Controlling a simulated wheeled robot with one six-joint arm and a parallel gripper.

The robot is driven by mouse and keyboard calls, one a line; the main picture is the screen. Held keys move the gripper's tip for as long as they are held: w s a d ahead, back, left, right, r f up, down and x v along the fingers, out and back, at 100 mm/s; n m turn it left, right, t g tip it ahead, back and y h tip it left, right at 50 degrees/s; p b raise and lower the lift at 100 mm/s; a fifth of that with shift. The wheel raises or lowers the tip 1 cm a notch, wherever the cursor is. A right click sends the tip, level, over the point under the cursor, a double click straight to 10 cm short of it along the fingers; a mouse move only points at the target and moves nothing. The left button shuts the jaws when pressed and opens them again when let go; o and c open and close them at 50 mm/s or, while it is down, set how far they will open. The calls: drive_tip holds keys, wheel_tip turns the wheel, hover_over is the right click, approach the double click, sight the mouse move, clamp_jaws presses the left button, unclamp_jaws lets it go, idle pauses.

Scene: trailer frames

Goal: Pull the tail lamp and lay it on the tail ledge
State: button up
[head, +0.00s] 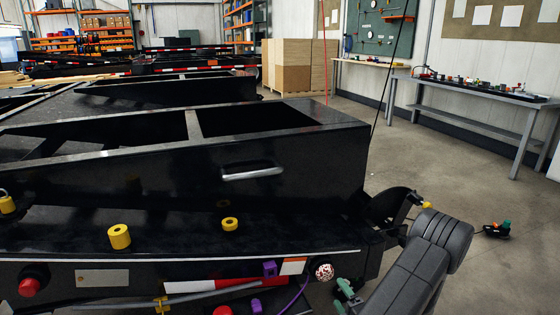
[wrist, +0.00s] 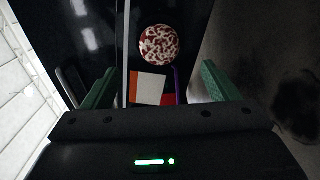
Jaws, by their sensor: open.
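A round tail lamp with a mottled red-and-white face (head: 323,272) sits at the right end of the trailer's rear face. It also shows in the wrist view (wrist: 159,44), ahead of and roughly between my fingertips. My gripper (head: 347,290) is open, with green fingers, just right of the lamp in the head view; in the wrist view (wrist: 158,82) nothing is held between the fingers. The black tail ledge (head: 60,228) runs above the lamp's face, with bare room between its fittings. A plain red round lamp (head: 29,284) is at the left.
Yellow rings (head: 119,236) and (head: 230,224) stand on the ledge. A purple clip (head: 270,268) with a purple cable and a white-orange-red reflector strip (head: 205,287) lie left of the lamp. A grey tube (head: 215,293) runs below. A workbench (head: 480,95) stands at the right wall.

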sight(328, 277)
drive_tip(key=shift+w, duration=0.1)
drive_tip(key=shift+x, duration=4.45)
drive_tip(key=shift+a+b, duration=0.1)
drive_tip(key=shift+b, duration=0.2)
drive_tip(key=c, duration=1.3)
drive_tip(key=shift+v, duration=3.05)
